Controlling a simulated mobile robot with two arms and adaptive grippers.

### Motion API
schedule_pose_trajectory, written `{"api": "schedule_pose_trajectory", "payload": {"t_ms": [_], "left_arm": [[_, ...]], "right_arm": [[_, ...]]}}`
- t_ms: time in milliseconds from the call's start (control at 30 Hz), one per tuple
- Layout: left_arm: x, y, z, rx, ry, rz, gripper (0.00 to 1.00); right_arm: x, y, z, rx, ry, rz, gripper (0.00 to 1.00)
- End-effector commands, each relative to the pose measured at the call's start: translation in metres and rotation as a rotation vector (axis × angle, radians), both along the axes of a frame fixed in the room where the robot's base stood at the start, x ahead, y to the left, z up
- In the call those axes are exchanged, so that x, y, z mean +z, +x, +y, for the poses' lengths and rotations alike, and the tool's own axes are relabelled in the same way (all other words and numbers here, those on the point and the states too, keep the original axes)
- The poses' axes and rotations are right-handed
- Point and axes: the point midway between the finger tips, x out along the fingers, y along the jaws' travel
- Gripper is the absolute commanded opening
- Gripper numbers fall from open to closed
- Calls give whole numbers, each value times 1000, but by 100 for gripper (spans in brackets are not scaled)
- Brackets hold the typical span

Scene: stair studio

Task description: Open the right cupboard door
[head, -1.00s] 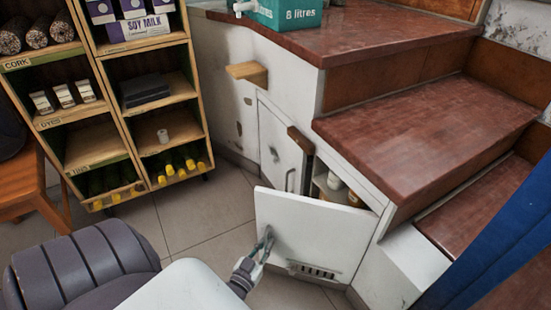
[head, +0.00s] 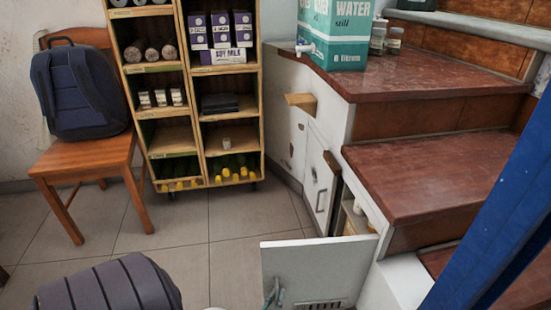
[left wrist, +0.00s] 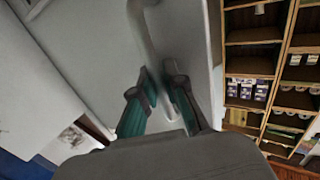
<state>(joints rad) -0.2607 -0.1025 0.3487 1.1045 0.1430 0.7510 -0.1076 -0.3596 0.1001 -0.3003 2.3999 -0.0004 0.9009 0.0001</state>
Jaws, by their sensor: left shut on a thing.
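The right cupboard door (head: 318,268) is a white panel under the stairs. It stands swung open, with the cupboard's inside showing behind its upper right edge. My left gripper (head: 273,291) is at the door's front face, near its free left side, at the bottom of the head view. In the left wrist view my left gripper (left wrist: 160,82) has its teal-padded fingers on either side of the door's pale bar handle (left wrist: 150,42), shut on it. My right gripper is not in view.
The left cupboard door (head: 317,182) looks closed. A wooden shelf unit (head: 205,124) stands at the back, beside a chair (head: 85,160) with a backpack (head: 78,90). Brown stair treads (head: 435,172) rise on the right.

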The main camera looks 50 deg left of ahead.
Motion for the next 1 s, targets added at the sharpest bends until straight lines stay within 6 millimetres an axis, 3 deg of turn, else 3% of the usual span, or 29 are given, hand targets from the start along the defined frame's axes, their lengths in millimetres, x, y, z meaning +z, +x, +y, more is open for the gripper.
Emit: {"api": "schedule_pose_trajectory", "payload": {"t_ms": [500,533,700,1000], "left_arm": [[0,-2,-2,0,2,0,0],[0,-2,-2,0,2,0,12],[0,-2,-2,-1,1,0,37],[0,-1,-2,-1,0,-1,37]], "right_arm": [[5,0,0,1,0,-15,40],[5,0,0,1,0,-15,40],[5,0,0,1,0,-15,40],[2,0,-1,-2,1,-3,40]]}}
